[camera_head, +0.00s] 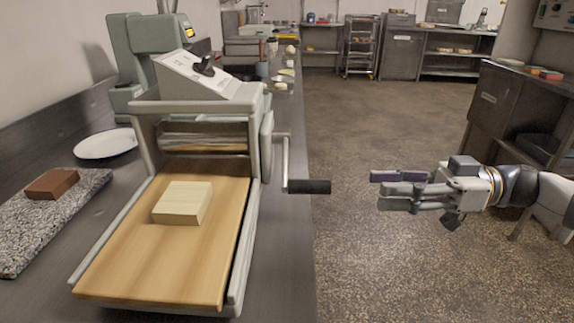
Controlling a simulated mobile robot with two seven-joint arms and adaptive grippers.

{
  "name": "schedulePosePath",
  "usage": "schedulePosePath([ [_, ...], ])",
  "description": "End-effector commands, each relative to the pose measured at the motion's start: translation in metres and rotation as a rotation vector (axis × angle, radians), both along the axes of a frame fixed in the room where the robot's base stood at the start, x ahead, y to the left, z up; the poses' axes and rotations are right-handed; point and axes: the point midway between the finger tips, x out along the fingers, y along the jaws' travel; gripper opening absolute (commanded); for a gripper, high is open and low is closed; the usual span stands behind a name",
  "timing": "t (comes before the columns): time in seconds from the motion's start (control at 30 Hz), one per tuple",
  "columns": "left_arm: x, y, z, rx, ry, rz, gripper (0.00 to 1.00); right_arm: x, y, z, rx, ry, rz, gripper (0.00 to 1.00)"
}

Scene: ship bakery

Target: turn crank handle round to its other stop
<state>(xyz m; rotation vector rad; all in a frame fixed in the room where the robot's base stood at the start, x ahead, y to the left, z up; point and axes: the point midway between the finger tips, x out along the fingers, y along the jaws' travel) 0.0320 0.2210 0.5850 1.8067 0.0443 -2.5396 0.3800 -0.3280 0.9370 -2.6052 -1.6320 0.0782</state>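The crank (286,163) is a metal arm on the right side of the dough sheeter (190,108). It hangs downward and ends in a black cylindrical handle (309,187) that points right, past the counter edge. My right gripper (378,189) comes in from the right at about the handle's height in the picture. Its fingers point left toward the handle, with a clear gap between. The fingers look parted, with nothing between them. My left gripper does not show.
A pale block (183,203) lies on the sheeter's wooden board (130,265). A white plate (106,143) and a brown block (52,184) on a speckled slab (25,225) are at left. Open floor (390,125) lies right of the counter. A metal cabinet (492,110) stands behind my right arm.

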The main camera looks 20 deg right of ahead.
Motion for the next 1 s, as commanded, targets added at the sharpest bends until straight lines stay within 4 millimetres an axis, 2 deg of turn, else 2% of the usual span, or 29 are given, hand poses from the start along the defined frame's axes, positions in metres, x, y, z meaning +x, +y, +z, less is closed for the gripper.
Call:
schedulePosePath([
  [0.07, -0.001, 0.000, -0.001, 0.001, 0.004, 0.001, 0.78, 0.000, 0.001, 0.003, 0.002, -0.023, 0.001, 0.40],
  [0.13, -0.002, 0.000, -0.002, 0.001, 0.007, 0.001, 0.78, 0.004, 0.012, 0.003, 0.002, -0.023, 0.005, 0.40],
  [0.4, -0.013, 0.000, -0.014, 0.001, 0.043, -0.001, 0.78, 0.034, 0.075, -0.002, 0.001, -0.011, 0.008, 0.40],
  [0.5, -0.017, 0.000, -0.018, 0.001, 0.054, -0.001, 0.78, 0.043, 0.092, -0.002, 0.001, -0.011, 0.006, 0.40],
  [0.67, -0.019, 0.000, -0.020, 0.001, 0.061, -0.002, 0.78, 0.050, 0.105, 0.001, 0.002, -0.015, 0.002, 0.40],
  [0.9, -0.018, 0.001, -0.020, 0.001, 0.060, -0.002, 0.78, 0.050, 0.107, 0.003, 0.001, -0.016, 0.001, 0.40],
  [0.93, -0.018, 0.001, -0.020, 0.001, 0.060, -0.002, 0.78, 0.050, 0.107, 0.003, 0.001, -0.016, 0.001, 0.37],
  [1.0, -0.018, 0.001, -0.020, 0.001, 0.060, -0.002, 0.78, 0.050, 0.107, 0.002, 0.001, -0.016, 0.001, 0.21],
])
